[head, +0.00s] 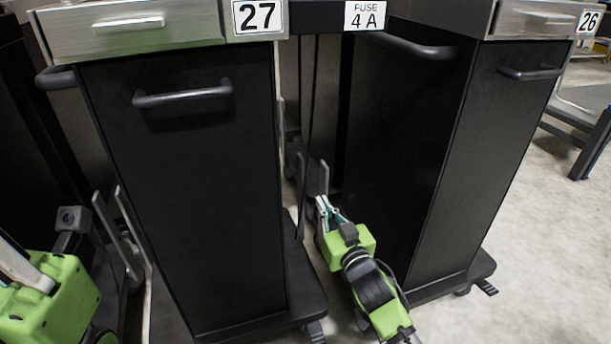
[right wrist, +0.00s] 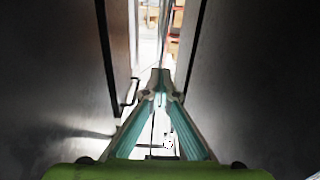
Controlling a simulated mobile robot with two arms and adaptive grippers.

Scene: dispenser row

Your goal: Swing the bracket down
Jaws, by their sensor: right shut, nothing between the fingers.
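A thin grey upright metal piece (head: 324,178), which looks like the bracket, stands low in the gap between the two black carts. My right gripper (head: 322,204) reaches into this gap, its fingertips close to the foot of that piece; I cannot tell whether they touch. In the right wrist view the fingers (right wrist: 160,76) meet at the tips, shut and empty. A thin upright strip (right wrist: 163,42) shows just beyond the tips there. My left gripper's fingers do not show; only green arm parts show at the lower left.
Cart 27 (head: 190,200) and cart 26 (head: 475,150) flank the gap closely. Both have handles and wheeled bases. A label reading FUSE 4 A (head: 365,17) is above the gap. Similar grey upright bars (head: 130,228) stand left of cart 27. Open floor (head: 550,240) lies at right.

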